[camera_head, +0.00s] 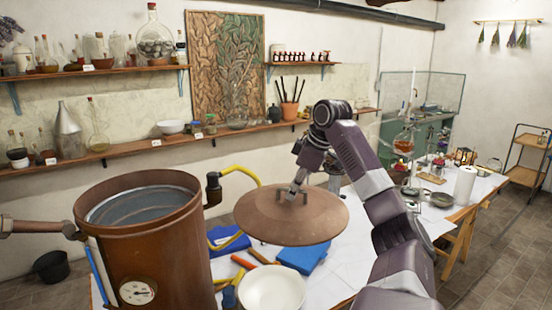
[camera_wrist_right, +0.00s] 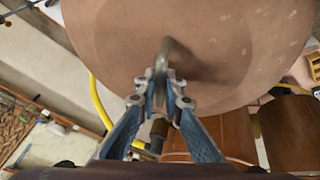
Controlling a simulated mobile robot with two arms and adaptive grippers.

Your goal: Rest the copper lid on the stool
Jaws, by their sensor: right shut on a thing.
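The copper lid (camera_head: 290,225) is a wide brown disc in the middle of the head view. It hangs nearly level over the work table, to the right of the open copper pot (camera_head: 160,250). My right gripper (camera_head: 292,196) is shut on the handle at the lid's centre. In the right wrist view the lid (camera_wrist_right: 235,35) fills the top, and the fingers (camera_wrist_right: 162,88) close around its curved handle. My left gripper is not in view. I cannot make out a stool in either view.
A yellow hose (camera_head: 240,170) curves between pot and lid. Glassware and a paper roll (camera_head: 464,185) stand at the table's right end. Open floor (camera_head: 510,250) shows at right.

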